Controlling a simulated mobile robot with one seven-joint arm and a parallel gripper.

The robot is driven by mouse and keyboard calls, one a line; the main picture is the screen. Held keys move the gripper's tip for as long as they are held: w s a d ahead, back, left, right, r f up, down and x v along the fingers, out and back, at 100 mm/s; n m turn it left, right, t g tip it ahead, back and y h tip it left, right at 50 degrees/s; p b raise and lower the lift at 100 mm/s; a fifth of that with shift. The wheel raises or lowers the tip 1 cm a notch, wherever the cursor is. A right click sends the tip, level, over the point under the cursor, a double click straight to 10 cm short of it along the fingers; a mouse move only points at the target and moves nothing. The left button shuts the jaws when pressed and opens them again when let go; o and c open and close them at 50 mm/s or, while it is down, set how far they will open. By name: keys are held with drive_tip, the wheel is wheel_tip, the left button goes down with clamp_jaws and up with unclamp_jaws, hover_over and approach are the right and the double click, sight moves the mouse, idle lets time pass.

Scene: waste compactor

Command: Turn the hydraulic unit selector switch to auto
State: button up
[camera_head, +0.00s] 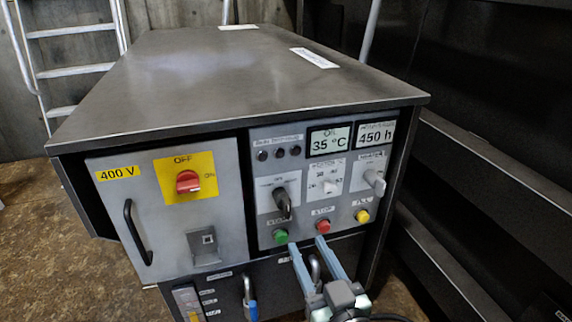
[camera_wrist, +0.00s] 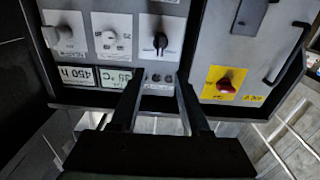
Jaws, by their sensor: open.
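The likely hydraulic unit selector switch (camera_head: 283,203) is a black handle on a light label plate, on the panel's left side above the green button. Its handle hangs down and slightly right in the head view; its small label text is unreadable. In the upside-down wrist view the black selector (camera_wrist: 161,42) lies just beyond the fingertips, roughly in line with the gap between them. My gripper (camera_head: 307,243) is open and empty, its two fingers apart in front of the lower panel in the head view. In the wrist view my gripper (camera_wrist: 160,76) frames dark indicator lamps.
A green button (camera_head: 280,236), a red button (camera_head: 323,226) and a yellow button (camera_head: 362,216) sit close to the fingers. Two grey knobs (camera_head: 330,186) (camera_head: 375,179) are right of the selector. A red main switch (camera_head: 187,182) and a door handle (camera_head: 136,232) are left.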

sight(288, 208)
drive_tip(key=b+x, duration=0.2)
drive_tip(key=x, duration=1.1)
drive_tip(key=shift+f, duration=0.1)
clamp_jaws()
